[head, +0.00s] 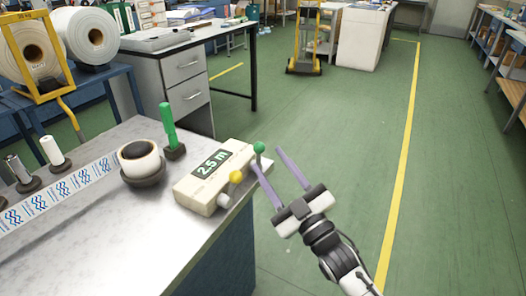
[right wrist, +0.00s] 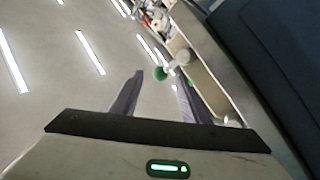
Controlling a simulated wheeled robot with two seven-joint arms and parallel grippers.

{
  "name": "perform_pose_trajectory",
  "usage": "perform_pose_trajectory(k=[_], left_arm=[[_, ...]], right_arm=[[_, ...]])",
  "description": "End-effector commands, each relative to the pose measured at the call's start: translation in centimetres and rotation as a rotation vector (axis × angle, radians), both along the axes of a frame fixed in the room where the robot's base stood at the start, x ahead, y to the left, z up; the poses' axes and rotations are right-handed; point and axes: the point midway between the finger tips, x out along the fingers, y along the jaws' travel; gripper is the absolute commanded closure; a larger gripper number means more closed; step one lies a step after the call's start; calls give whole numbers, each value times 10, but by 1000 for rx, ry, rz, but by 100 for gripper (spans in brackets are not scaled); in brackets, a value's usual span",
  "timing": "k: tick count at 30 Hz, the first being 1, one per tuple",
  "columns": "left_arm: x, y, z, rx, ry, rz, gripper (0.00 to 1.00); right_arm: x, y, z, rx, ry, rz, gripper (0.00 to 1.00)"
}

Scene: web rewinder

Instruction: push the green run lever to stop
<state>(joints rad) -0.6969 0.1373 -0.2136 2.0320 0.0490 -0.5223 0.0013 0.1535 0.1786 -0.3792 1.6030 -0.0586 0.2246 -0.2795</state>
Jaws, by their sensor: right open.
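The green run lever's ball knob (head: 259,147) stands at the right end of a cream control box (head: 205,193) on the counter. The box display reads "2.5 m". A yellow-knobbed lever (head: 236,177) sits on the box's near side. My right gripper (head: 266,158) is open, its two lilac fingers pointing toward the green knob from the right. One fingertip appears close to the knob; contact cannot be told. In the right wrist view the green knob (right wrist: 159,73) shows between the open fingers (right wrist: 160,80). My left gripper is not in view.
A white roll (head: 139,160) on a dark holder and a green post (head: 168,125) stand left of the box. A printed web (head: 60,190) runs along the marble counter (head: 110,240). Open green floor (head: 340,140) lies to the right.

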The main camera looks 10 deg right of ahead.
Motion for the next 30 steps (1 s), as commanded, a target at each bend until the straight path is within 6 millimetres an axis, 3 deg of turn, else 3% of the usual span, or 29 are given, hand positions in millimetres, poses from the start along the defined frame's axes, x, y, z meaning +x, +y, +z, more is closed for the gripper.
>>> perform_pose_trajectory(k=[7, 18, 22, 26, 30], left_arm=[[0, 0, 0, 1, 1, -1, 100], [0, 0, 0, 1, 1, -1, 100], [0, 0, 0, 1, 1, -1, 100], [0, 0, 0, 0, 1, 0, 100], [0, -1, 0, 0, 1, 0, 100]], right_arm=[[-32, -17, -13, -2, 1, -2, 58], [-39, -19, -14, -1, -1, -1, 58], [-42, -20, -24, 6, 33, -6, 79], [-64, -27, -76, 50, 225, -35, 100], [-122, -42, -165, 130, 576, -101, 100]])
